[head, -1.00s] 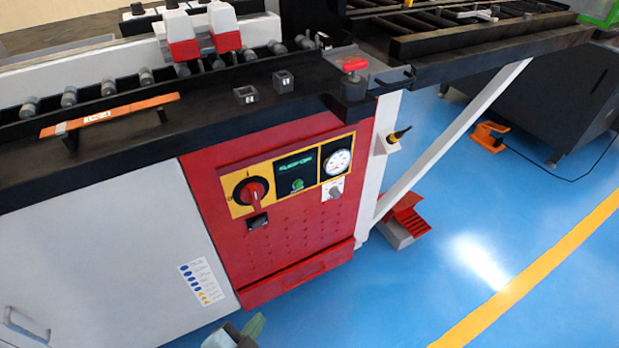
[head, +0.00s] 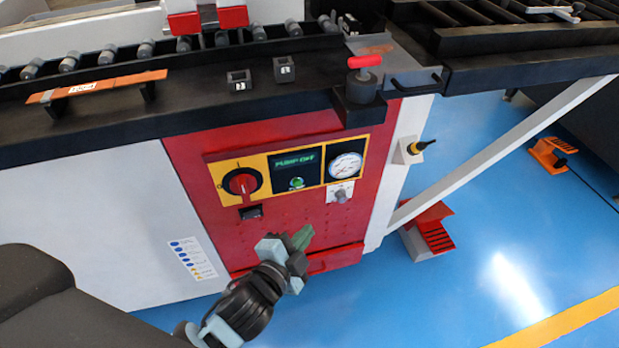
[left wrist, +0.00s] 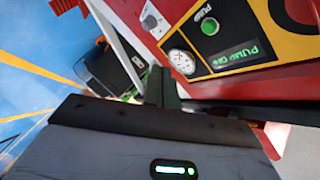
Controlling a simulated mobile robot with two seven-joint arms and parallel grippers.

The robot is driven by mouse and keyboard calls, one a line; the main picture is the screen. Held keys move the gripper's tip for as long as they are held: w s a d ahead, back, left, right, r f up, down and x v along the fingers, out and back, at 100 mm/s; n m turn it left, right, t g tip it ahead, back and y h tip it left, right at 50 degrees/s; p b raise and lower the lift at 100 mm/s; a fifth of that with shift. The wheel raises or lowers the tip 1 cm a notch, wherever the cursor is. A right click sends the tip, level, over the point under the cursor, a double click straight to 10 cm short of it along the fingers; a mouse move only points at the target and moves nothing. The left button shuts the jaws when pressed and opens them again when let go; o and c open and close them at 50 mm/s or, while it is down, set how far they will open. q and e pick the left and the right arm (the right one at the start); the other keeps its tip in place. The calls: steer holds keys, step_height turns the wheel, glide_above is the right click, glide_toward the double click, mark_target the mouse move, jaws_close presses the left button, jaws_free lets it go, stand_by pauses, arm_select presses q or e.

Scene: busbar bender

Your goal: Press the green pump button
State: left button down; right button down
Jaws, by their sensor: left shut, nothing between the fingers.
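The green pump button (head: 296,183) sits on the black middle part of the yellow-edged control panel, under a display (head: 297,162) that reads "PUMP OFF". My left gripper (head: 302,237) is shut and empty, in front of the red cabinet, below the button and apart from it in the picture. In the left wrist view the button (left wrist: 210,27) shows beside the word PUMP, at the upper right, and the shut fingers (left wrist: 161,88) point up the picture toward the panel. My right gripper is not in view.
A red rotary switch (head: 242,182) is left of the button and a gauge (head: 346,166) is right of it. A small grey knob (head: 340,195) sticks out below the gauge. A red handled part (head: 365,61) stands on the bench above. A red pedal (head: 430,232) is on the floor.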

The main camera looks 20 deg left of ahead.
mark_target(297, 183)
arm_select(q)
steer(key=shift+w+d+r, duration=0.2)
steer(key=shift+w+r, duration=0.05)
steer(key=shift+w, duration=0.2)
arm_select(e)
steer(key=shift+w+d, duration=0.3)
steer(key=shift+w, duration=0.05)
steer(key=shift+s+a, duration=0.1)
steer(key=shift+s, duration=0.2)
arm_select(q)
steer(key=w+a, duration=0.5)
steer(key=w, duration=0.2)
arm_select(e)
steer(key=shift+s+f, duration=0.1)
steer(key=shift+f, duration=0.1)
arm_select(q)
steer(key=shift+w, duration=0.1)
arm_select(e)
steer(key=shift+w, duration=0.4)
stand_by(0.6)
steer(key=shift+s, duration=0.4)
